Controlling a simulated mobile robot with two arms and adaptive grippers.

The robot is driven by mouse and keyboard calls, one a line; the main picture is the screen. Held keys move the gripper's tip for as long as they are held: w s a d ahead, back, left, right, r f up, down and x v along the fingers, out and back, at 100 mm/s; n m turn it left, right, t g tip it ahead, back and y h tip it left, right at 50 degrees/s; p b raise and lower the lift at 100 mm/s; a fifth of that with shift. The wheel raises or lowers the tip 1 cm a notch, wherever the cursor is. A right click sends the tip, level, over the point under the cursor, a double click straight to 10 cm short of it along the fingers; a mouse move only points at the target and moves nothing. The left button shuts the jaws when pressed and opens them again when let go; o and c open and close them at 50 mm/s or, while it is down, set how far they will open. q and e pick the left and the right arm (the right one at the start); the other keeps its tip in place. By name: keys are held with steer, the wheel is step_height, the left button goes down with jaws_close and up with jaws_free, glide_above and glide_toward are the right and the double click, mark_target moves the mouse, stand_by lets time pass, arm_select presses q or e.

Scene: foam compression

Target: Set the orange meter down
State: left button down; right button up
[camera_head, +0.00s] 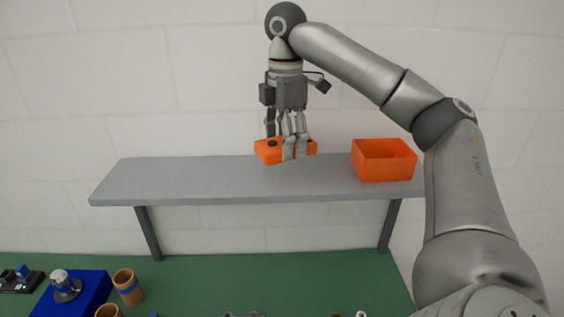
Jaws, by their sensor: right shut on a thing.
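The orange meter (269,151) is a small flat orange block with a dark round spot on top. My right gripper (289,152) points down and is shut on it. The meter is at the grey shelf (200,180), near its middle. I cannot tell whether its underside touches the shelf or is slightly above it. The fingers hide part of the meter. My left gripper is not in view.
An orange open box (384,165) stands on the shelf's right end. The shelf's left half is clear. Below, a green surface (230,285) holds a blue block (72,295), brown cups (128,287) and a dark device (20,279). A white block wall stands behind.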

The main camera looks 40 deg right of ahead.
glide_above(283, 175)
step_height(283, 175, down, 5)
steer(key=shift+w+r, duration=0.1)
steer(key=shift+r, duration=0.05)
steer(key=shift+f, duration=1.5)
steer(key=o, duration=1.1)
steer(key=shift+f, duration=0.1)
steer(key=shift+o, duration=0.2)
step_height(283, 175, up, 12)
